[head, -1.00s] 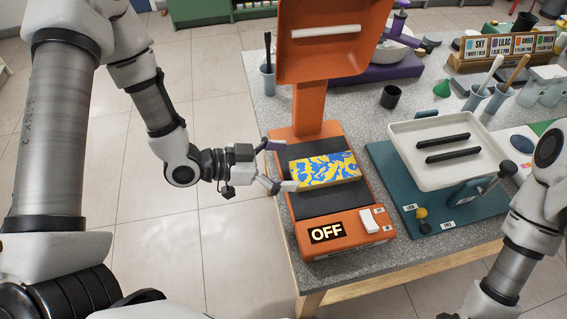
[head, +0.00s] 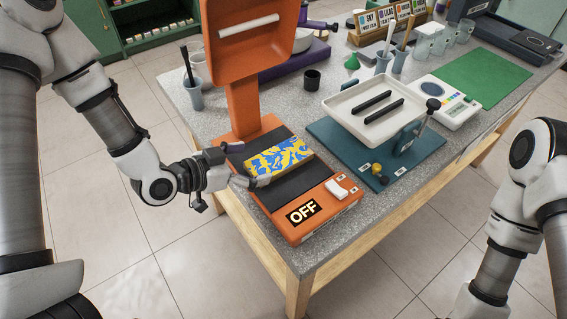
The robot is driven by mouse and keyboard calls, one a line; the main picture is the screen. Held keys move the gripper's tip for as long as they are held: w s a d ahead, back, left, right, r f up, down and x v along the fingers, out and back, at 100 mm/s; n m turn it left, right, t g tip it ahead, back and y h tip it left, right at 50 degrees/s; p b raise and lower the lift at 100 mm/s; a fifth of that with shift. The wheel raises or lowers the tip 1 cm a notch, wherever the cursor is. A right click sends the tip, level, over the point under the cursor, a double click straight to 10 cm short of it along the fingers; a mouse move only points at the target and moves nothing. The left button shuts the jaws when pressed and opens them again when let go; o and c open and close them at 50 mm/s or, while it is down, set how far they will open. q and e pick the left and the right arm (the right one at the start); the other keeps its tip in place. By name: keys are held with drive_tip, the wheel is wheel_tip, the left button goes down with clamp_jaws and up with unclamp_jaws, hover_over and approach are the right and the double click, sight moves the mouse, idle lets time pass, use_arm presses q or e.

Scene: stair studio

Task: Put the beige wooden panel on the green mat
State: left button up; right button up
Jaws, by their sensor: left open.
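The wooden panel (head: 278,160) lies flat on the dark bed of an orange machine. Its top has a blue and yellow marbled pattern, and a thin pale edge shows at its front. My left gripper (head: 240,166) is open at the panel's left end, one finger on the far side and one on the near side. I cannot tell whether the fingers touch the panel. The green mat (head: 484,78) lies flat and empty at the back right of the grey table. My right arm comes in at the right, but its gripper is out of view.
The orange machine (head: 237,90) has a raised head above the bed and an "OFF" display. A white tray (head: 345,112) with two black bars on a teal base (head: 325,133) stands between panel and mat. A white scale (head: 445,102) and several cups are nearby.

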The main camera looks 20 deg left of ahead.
sight(277, 158)
use_arm(q)
drive_tip(key=shift+w+d+f, duration=0.25)
drive_tip(key=shift+w+d, duration=0.1)
drive_tip(key=x, duration=0.5)
drive_tip(key=shift+d, duration=0.25)
drive_tip(key=shift+s+a+r, duration=0.1)
drive_tip(key=shift+c, duration=1.3)
drive_tip(key=c, duration=1.1)
